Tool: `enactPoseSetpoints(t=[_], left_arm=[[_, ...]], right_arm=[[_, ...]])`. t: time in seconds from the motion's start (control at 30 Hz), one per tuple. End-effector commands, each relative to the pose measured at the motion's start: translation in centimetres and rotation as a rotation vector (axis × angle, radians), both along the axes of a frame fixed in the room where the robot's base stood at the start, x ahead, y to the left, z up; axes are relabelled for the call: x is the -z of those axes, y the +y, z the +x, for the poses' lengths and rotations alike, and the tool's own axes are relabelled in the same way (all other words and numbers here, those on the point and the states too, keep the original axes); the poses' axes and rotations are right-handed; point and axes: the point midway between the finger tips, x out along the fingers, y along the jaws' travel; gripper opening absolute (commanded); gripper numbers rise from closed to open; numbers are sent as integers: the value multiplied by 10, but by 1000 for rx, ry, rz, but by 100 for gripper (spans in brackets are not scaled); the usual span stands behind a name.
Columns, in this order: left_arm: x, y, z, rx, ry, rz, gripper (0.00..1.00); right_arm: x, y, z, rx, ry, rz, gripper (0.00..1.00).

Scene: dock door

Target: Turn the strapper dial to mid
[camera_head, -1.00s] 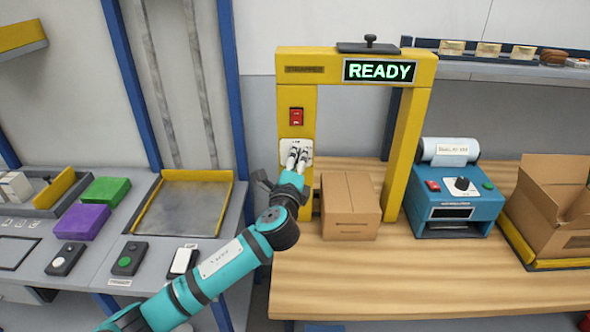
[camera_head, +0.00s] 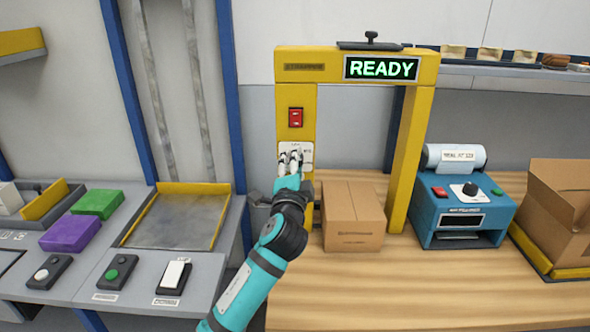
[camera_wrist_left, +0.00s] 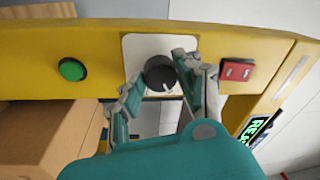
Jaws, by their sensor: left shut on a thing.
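The strapper (camera_head: 296,90) is a yellow arch on the wooden bench, with a lit READY display (camera_head: 381,68). Its dial (camera_wrist_left: 160,73) is a black knob with a white pointer mark, on a white plate (camera_wrist_left: 133,50) on the left post, seen in the left wrist view. My left gripper (camera_head: 290,158) is at this plate, and its fingers hide the dial in the head view. In the left wrist view the left gripper (camera_wrist_left: 158,80) has its fingers on both sides of the knob, shut on it. My right gripper is not in view.
A red switch (camera_head: 296,117) is above the dial plate. A green button (camera_wrist_left: 72,69) is on the same post. A cardboard box (camera_head: 352,218) stands under the arch, close to my gripper. A blue label machine (camera_head: 460,208) stands to the right.

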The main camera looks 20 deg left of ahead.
Motion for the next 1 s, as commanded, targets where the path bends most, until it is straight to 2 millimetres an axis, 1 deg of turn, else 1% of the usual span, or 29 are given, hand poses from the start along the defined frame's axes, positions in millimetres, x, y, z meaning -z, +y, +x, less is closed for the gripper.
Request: enactPoseSetpoints(t=[0.03, 0.5, 0.53, 0.7, 1.0], left_arm=[[2, 0, 0, -1, 1, -9, 2], [2, 0, 0, -1, -2, -18, 2], [2, 0, 0, -1, -2, -18, 37], [1, 0, 0, -1, -2, -18, 58], [1, -1, -2, 0, -4, -18, 58]], right_arm=[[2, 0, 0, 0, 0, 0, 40], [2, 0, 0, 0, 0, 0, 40], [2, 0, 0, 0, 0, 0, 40], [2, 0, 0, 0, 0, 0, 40], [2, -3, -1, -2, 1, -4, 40]])
